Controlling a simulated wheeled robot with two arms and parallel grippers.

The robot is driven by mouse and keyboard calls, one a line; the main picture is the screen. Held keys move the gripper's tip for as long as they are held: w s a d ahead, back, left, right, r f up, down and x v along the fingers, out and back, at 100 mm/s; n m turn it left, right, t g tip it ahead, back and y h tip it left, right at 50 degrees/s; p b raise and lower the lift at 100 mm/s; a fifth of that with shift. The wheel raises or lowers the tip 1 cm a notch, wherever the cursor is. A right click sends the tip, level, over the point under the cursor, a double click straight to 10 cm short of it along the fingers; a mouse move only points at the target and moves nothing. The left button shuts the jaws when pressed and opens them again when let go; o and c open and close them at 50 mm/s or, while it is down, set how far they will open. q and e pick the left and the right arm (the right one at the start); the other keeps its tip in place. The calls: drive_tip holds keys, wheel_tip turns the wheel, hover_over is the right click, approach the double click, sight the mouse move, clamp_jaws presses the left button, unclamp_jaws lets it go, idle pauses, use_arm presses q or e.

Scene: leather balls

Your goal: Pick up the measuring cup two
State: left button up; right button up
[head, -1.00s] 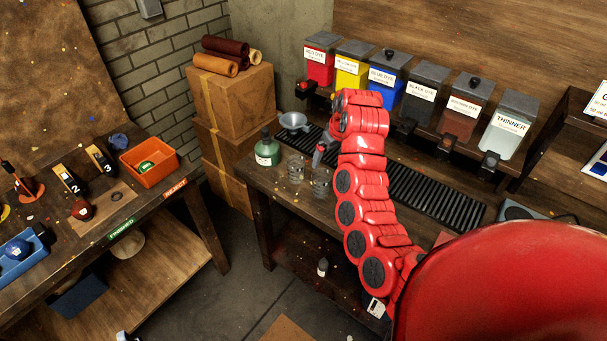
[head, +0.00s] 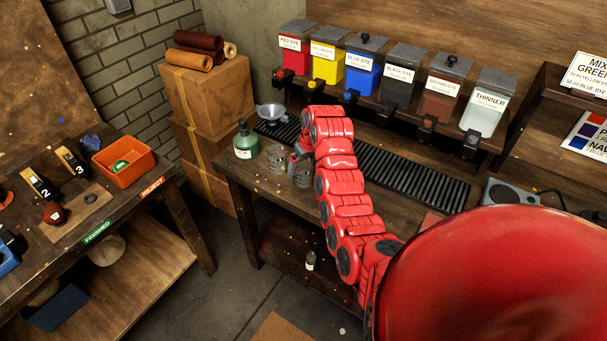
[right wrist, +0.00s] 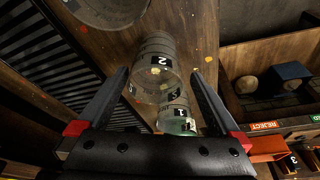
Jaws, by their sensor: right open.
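The measuring cup two (right wrist: 160,52) is a clear ringed cup with a black "2" label. It shows in the right wrist view between the fingers of my right gripper (right wrist: 160,73), which is open, with one finger on each side. In the head view the cup (head: 302,175) stands on the dark bench, partly hidden by my right gripper (head: 297,158). A similar clear cup marked 1 (right wrist: 172,112) is beside it, also seen in the head view (head: 276,159). Another clear round vessel (right wrist: 110,8) is cut off at the wrist view's top. My left gripper is not in view.
A green bottle (head: 246,146) and a grey funnel (head: 272,112) stand near the cups. A black slatted grate (head: 405,178) runs behind them, below the row of dye dispensers (head: 360,75). An orange bin (head: 124,165) sits on the left table.

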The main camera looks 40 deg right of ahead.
drive_tip(key=shift+w+d+f+p, duration=0.1)
drive_tip(key=shift+w+f+p, duration=0.1)
drive_tip(key=shift+f+p, duration=0.25)
drive_tip(key=p+x, duration=0.1)
drive_tip(key=x, duration=0.1)
drive_tip(key=shift+d+f, duration=0.1)
drive_tip(key=shift+f, duration=0.2)
drive_tip(key=shift+p+x, duration=0.4)
drive_tip(key=shift+x, duration=0.5)
drive_tip(key=c, duration=1.3)
drive_tip(key=shift+o, duration=0.2)
drive_tip(key=shift+r, duration=0.1)
